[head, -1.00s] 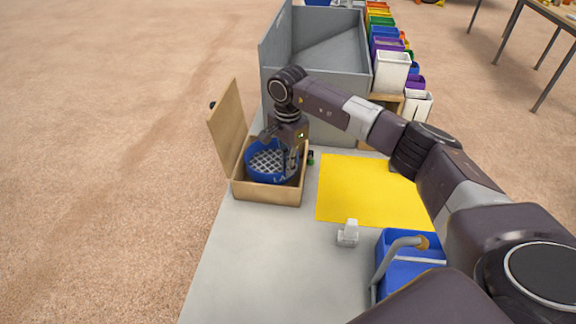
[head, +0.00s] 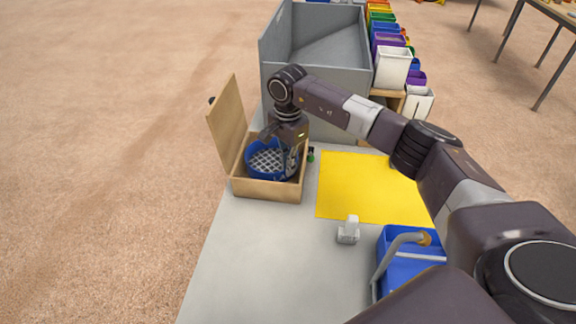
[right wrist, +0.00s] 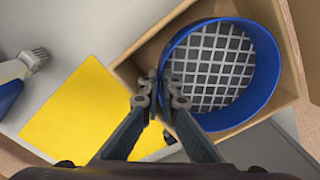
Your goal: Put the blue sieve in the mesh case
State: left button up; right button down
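The blue sieve (head: 270,174), a round blue ring with a grey grid, sits inside the open wooden mesh case (head: 268,190). In the right wrist view the sieve (right wrist: 268,62) lies within the case's walls (right wrist: 292,50), with its grid facing up. My right gripper (head: 290,160) reaches down at the sieve's right side. In the right wrist view the gripper's fingertips (right wrist: 161,84) are close together, pinching the sieve's wall. The sieve's underside and its contact with the case floor are hidden. My left gripper is not in view.
The case's lid (head: 228,125) stands open at the left. A grey bin (head: 335,100) stands behind. A yellow mat (head: 362,188), a small white object (head: 349,231) and a blue container (head: 405,270) lie to the right. The table's front left is clear.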

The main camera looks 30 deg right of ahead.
jog(key=shift+f+b, duration=0.85)
jog(key=shift+f, duration=0.2)
jog(key=c, duration=2.1)
grip_release()
jog(key=shift+r+p, duration=1.45)
jog(key=shift+r, duration=1.1)
notch_tip(320, 180, up, 12)
jog(key=shift+f, duration=0.1)
